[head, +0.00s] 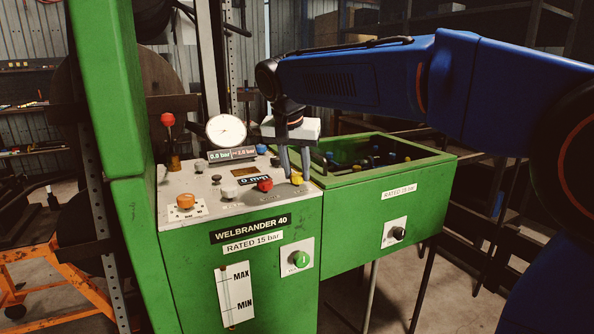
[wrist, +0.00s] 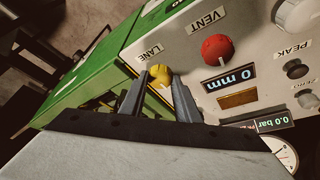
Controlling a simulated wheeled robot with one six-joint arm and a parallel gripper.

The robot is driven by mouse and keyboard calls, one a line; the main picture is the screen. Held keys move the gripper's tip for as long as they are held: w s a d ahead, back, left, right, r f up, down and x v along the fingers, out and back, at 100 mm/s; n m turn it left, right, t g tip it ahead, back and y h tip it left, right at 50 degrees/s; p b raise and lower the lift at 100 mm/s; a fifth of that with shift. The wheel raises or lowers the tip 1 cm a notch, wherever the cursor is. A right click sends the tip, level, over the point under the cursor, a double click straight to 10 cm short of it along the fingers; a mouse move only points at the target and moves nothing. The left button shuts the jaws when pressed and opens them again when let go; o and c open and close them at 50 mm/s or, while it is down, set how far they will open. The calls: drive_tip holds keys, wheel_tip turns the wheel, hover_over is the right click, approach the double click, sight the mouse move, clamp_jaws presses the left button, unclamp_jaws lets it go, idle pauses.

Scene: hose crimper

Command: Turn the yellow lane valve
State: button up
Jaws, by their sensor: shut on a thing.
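The yellow lane valve knob (head: 297,179) sits at the right end of the control panel's front row. In the wrist view the yellow knob (wrist: 160,76) is between my two fingertips, just beside the LANE label (wrist: 152,51). My gripper (head: 289,165) reaches down from above and is shut on the knob; the fingers (wrist: 157,92) touch it from both sides. The knob's lower part is partly hidden by the fingers, and its turn angle cannot be read.
The red VENT knob (wrist: 215,49) is close beside the yellow one. An orange knob (head: 185,201), a red-topped lever (head: 168,120) and a round gauge (head: 226,131) stand on the panel. A green open-topped bin (head: 370,190) adjoins on the right.

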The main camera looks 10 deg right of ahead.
drive_tip(key=shift+m, duration=0.4)
drive_tip(key=o, duration=1)
drive_tip(key=v, duration=1.7)
drive_tip(key=shift+w+a+r, duration=0.15)
drive_tip(key=shift+a+r, duration=0.05)
drive_tip(key=shift+r, duration=0.05)
